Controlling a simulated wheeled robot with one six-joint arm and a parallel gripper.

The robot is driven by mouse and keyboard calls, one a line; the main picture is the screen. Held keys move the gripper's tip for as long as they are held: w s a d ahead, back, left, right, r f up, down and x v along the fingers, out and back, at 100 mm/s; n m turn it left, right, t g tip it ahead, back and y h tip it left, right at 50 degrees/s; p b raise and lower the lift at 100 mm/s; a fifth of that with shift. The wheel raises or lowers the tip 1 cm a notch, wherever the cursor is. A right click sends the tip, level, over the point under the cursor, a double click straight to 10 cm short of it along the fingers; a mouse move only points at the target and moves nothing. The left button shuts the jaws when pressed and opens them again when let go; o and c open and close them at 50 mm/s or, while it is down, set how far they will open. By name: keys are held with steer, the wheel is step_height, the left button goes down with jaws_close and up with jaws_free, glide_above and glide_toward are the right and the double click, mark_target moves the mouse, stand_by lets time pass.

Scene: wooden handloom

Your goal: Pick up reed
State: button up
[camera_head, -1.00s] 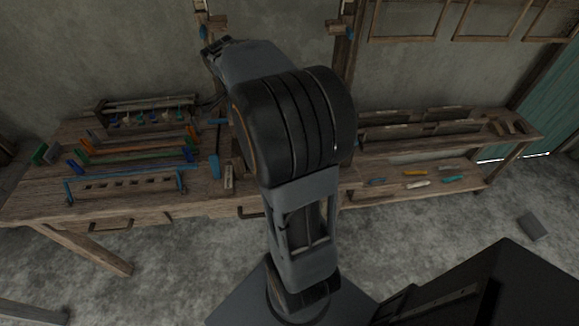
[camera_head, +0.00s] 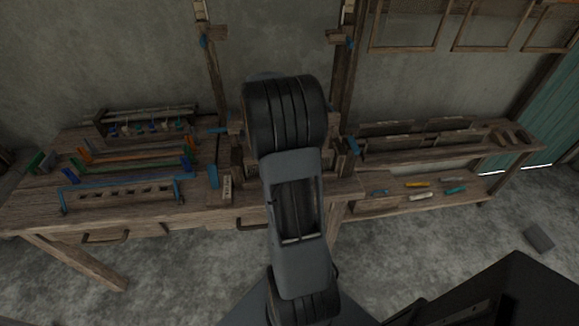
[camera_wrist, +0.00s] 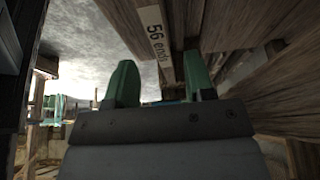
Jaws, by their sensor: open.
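My gripper (camera_wrist: 160,82) shows two green fingers spread apart in the wrist view, with nothing held between them. In the head view it is hidden behind my own arm. Just beyond the fingers is a wooden piece with a pale label (camera_wrist: 155,34) reading "56 ends". No reed can be told for certain. Dark, long panels (camera_head: 448,125) that may be reeds stand in a rack on the right bench in the head view, well right of my arm.
Wooden beams (camera_wrist: 270,95) crowd close on the right of my fingers. The left workbench (camera_head: 130,208) holds coloured frames (camera_head: 135,150) and a rack of small tools (camera_head: 150,122). Small coloured tools (camera_head: 418,184) lie on the right lower shelf. Upright posts (camera_head: 212,60) rise behind the bench.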

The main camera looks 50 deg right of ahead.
steer(key=shift+p+x, duration=0.3)
steer(key=shift+x, duration=2.2)
steer(key=shift+w+a, duration=0.1)
steer(key=shift+w, duration=0.05)
steer(key=shift+c, duration=0.5)
jaws_close()
